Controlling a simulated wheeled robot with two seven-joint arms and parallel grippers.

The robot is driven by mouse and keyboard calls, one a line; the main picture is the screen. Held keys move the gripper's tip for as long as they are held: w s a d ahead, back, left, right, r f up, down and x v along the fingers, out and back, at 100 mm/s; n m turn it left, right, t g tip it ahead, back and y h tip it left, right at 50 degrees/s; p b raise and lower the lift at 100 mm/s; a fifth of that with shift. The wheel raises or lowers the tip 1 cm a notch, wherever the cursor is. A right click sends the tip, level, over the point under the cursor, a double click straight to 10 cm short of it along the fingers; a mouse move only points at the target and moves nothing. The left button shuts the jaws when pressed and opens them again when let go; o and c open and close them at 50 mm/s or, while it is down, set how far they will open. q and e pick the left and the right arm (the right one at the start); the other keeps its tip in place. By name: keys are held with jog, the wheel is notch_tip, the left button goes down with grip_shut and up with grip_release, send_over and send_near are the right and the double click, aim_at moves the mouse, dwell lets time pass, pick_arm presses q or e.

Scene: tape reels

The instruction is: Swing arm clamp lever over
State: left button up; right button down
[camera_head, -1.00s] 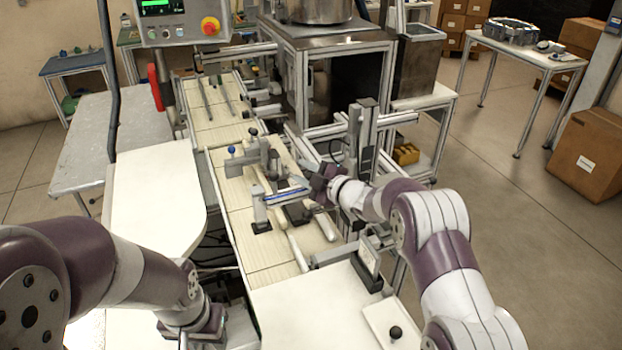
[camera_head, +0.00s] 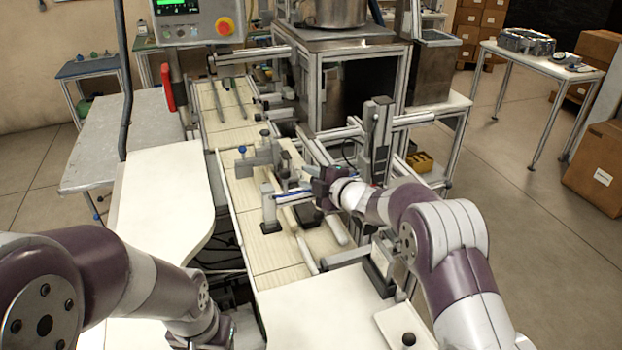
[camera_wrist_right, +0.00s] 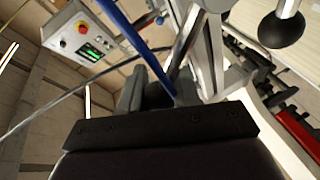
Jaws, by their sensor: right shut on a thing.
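The clamp fixture (camera_head: 268,156) stands on the pale conveyor, with a blue knob (camera_head: 242,149) and a black knob (camera_head: 265,132). A thin blue lever (camera_head: 290,192) runs from the grey post (camera_head: 268,208) toward my right gripper (camera_head: 316,189). The right gripper is shut on the lever's end; its fingertips are small and partly hidden in the head view. In the right wrist view, the blue lever (camera_wrist_right: 133,38) runs down between the fingers (camera_wrist_right: 160,92).
A black block (camera_head: 307,215) sits just below the right gripper. A grey upright column (camera_head: 377,140) stands close behind the right wrist. In the wrist view, a black ball knob (camera_wrist_right: 282,27) is near. The white table (camera_head: 158,200) at left is clear.

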jog(key=c, duration=0.9)
grip_release()
jog(key=shift+o, duration=0.4)
jog(key=shift+f, duration=0.1)
